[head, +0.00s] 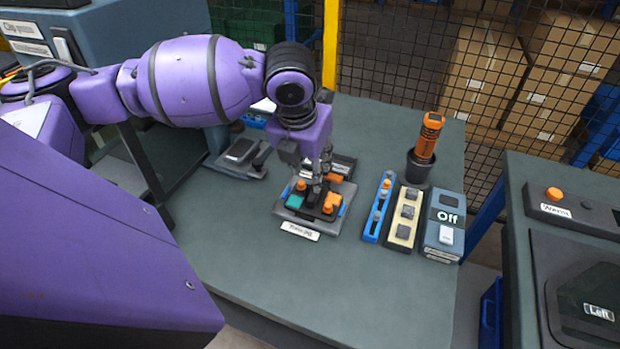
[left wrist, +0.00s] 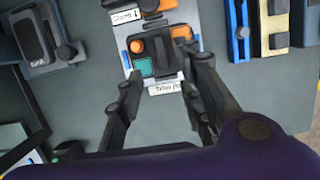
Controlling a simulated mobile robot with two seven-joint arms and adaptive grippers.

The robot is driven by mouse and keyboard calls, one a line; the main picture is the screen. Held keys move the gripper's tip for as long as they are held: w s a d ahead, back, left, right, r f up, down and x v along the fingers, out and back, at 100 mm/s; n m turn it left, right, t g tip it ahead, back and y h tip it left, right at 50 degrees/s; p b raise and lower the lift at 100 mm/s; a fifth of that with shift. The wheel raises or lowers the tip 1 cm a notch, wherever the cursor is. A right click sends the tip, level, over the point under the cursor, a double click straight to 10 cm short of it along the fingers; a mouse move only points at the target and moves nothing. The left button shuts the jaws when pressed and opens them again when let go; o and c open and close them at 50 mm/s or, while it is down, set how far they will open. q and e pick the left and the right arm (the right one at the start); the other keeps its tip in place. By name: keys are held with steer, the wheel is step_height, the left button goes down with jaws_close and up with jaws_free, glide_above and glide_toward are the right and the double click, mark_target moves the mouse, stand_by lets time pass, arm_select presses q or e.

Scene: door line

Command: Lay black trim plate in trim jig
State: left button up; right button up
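The trim jig (head: 289,213) is a grey fixture with a white label on its front edge, near the middle of the table. It also shows in the left wrist view (left wrist: 131,62), with orange and teal blocks and blue side strips. A black piece with a raised middle (left wrist: 168,60) lies among the blocks; it looks like the black trim plate, but I cannot tell whether it is fully seated. My left gripper (head: 319,182) points down over the jig. In the left wrist view its fingers (left wrist: 164,68) are apart, with the black piece beyond and between them. My right gripper is not in view.
A grey holder with a dark flat part (head: 240,151) stands left of the jig. On the right are a blue rail (head: 378,208), a cream block (head: 404,217), an "Off" switch box (head: 445,225) and an orange torch (head: 428,137) in a black cup. The table's front is clear.

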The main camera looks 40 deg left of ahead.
arm_select(q)
steer(key=v, duration=0.2)
steer(key=shift+r, duration=0.35)
stand_by(0.8)
steer(key=shift+c, duration=0.2)
